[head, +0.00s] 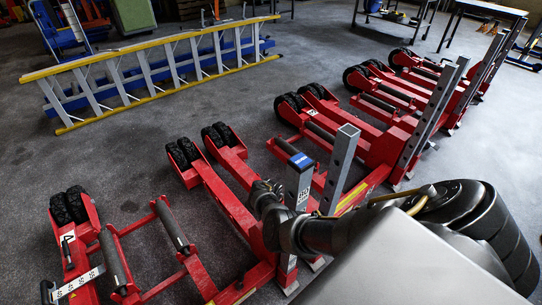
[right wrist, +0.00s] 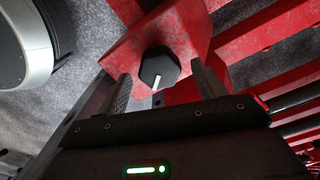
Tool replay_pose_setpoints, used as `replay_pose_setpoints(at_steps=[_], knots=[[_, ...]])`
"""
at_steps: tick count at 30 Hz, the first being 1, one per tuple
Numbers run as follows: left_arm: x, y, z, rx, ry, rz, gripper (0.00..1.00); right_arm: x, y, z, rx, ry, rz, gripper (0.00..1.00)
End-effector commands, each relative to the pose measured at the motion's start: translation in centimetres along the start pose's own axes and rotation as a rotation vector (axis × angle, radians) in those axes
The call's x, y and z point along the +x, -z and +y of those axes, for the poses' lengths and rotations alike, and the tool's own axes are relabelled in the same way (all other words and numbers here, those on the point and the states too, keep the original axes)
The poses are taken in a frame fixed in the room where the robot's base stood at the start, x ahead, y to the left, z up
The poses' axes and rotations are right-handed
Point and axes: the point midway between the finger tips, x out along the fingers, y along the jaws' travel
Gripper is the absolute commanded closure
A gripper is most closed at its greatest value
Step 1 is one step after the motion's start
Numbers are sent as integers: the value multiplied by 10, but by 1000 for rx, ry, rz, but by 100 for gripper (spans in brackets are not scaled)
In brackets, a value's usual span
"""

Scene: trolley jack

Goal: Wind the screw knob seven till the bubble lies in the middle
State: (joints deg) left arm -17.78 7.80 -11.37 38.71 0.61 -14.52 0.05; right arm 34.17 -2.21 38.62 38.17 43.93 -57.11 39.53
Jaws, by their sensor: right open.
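A black faceted screw knob (right wrist: 160,68) with a white pointer mark sits on a red metal part in the right wrist view. The two fingers of my right gripper (right wrist: 163,88) are apart, one on each side of the knob, with gaps between them and it. No number shows on this knob, so I cannot tell whether it is knob seven. In the head view my right arm reaches in from the lower right over the red jacks, and its fingers are hidden. No bubble can be made out in either view. My left gripper is not in view.
Red trolley jacks (head: 205,185) with black wheels and grey upright posts (head: 340,170) stand in a row. A number 4 plate (head: 67,238) marks the nearest one on the left. Grey floor is clear between.

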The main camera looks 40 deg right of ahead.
Motion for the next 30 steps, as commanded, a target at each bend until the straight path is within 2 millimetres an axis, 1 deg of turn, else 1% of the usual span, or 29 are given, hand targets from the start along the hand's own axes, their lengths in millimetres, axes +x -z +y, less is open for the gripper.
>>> replay_pose_setpoints(at_steps=[1, 5, 9, 12, 15, 21, 30], knots=[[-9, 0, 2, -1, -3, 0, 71, -13, -1, 0, -1, 2, 0, 31], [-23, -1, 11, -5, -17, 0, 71, -40, 0, 0, 1, 2, 0, 31], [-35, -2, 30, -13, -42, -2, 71, -67, 0, -1, 1, 3, 0, 31], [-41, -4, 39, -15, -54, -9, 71, -82, 0, -1, 0, 2, -1, 31], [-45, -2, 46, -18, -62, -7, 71, -93, 0, 0, -1, 2, 0, 31], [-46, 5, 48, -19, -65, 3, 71, -100, 0, 0, 0, 0, -2, 31], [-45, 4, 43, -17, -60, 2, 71, -100, 0, 0, 0, 0, -1, 31]])
